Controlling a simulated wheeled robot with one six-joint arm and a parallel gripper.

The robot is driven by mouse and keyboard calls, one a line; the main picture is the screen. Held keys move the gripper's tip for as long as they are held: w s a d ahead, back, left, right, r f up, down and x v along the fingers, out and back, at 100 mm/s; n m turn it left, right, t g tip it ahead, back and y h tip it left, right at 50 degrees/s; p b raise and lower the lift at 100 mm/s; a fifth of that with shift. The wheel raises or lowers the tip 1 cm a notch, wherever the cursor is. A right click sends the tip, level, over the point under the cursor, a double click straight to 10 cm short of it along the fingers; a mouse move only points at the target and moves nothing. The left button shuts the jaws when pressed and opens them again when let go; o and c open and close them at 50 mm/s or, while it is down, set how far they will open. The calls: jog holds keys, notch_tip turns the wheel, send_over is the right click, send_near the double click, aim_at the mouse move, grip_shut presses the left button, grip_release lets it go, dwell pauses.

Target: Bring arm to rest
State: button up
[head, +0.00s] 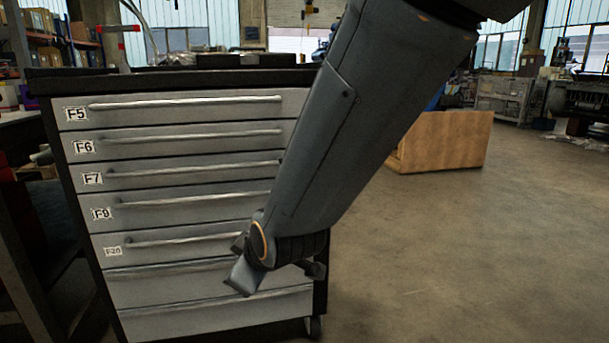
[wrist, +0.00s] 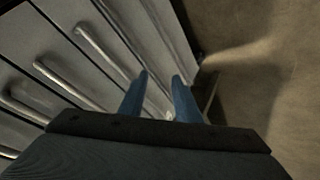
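My arm reaches down from the top right of the head view, in front of the right side of a drawer cabinet. My gripper (wrist: 160,98) shows in the wrist view as two bluish fingers, spread apart with nothing between them. In the head view the gripper (head: 272,277) is partly seen at the lower end of the arm, near the lower drawers. I cannot tell whether it touches the cabinet.
The grey drawer cabinet (head: 190,186) has several labelled drawers with long handles, all looking shut. A wooden crate (head: 445,140) stands on the floor behind the arm. The concrete floor (head: 450,250) to the right is clear. A dark bench stands at the left edge.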

jog(key=s+d+r+m+g+h, duration=0.15)
jog(key=s+d+m+g, duration=0.35)
jog(key=s, duration=0.6)
jog(key=s+d+m+g+h, duration=0.25)
jog(key=s+d, duration=0.35)
jog(key=s, duration=0.5)
jog(key=d+r+m+p, duration=0.3)
jog(key=d+r+p, duration=0.7)
jog(key=p, duration=0.7)
jog(key=d+r+m+h+p, duration=0.1)
jog(key=d+r+m+p, duration=0.2)
jog(key=d+r+p, duration=0.8)
notch_tip(320, 180, up, 5)
jog(key=p, duration=0.5)
jog(key=shift+p, duration=0.35)
